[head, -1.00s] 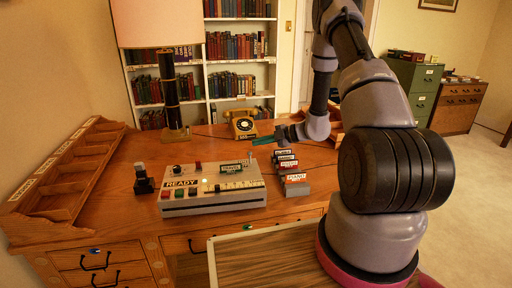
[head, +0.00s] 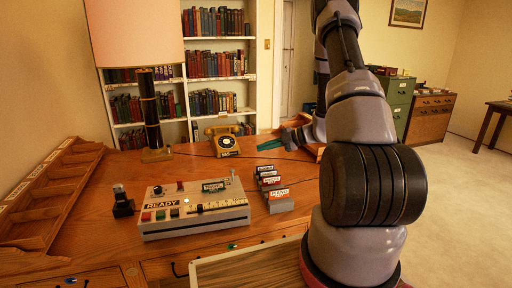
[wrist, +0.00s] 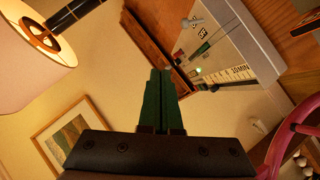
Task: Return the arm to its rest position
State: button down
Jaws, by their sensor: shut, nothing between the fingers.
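My gripper (head: 291,138) is over the back right part of the desk, to the right of the yellow telephone (head: 226,141). Its green fingers (wrist: 159,100) show close together in the wrist view, with nothing between them. My arm rises from its base at the right of the head view, bends at the top and comes down to the gripper. In the wrist view the gripper appears apart from the control box (wrist: 232,62).
The desk (head: 170,176) carries a control box (head: 194,208) marked READY, a small black device (head: 122,203), a lamp (head: 152,115), labelled blocks (head: 279,199) and a wooden rack (head: 50,192). A bookcase (head: 219,101) stands behind. Open floor (head: 455,190) lies to the right.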

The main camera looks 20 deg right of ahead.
jog(key=s+a+r+n+g+h, duration=0.15)
jog(key=s+a+r+n, duration=0.35)
jog(key=r+n, duration=0.5)
jog(key=s+a+r+n+g+h, duration=0.1)
jog(key=s+a+r+n+g, duration=0.25)
jog(key=s+r+n, duration=0.5)
jog(key=s+d+r+n+t+h, duration=0.1)
jog(key=s+r+n, duration=0.5)
jog(key=n, duration=0.7)
jog(key=s+d+r+n+t+h, duration=0.1)
jog(key=s+r+n+t+h, duration=0.3)
jog(key=n, duration=0.9)
jog(key=shift+s+r+n+h, duration=0.35)
jog(key=shift+s+r+h, duration=0.7)
jog(key=shift+s, duration=1.3)
jog(key=shift+f, duration=0.1)
